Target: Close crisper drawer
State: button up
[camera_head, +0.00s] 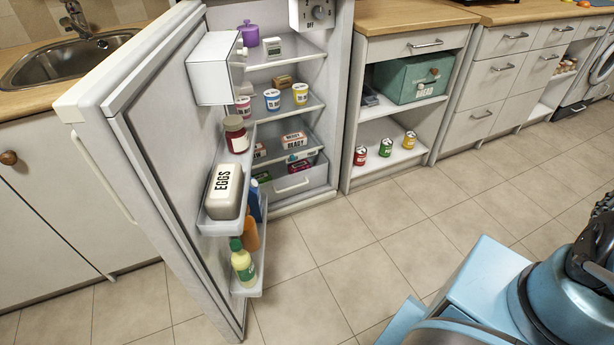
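The crisper drawer (294,183) is a pale, clear-sided bin with a handle on its front, low in the open fridge (283,75). Its top is open in front, and a red pack (300,165) and a green item (263,177) show inside it. It looks pulled out part of the way, but the exact amount is hard to judge. The fridge door (150,130) stands wide open at the left and hides part of the fridge's left side. My gripper's fingers cannot be made out; only blue and dark parts of my body show at the lower right.
The door shelves hold an egg box (225,190), a jar (236,134) and a yellow-green bottle (243,264), which stick out left of the drawer. Open cabinet shelves (400,110) with several cans stand right of the fridge. The tiled floor (370,250) before the drawer is clear.

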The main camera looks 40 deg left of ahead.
aim_at(311, 182)
jog(key=i, duration=2.15)
jog(key=u, duration=3.5)
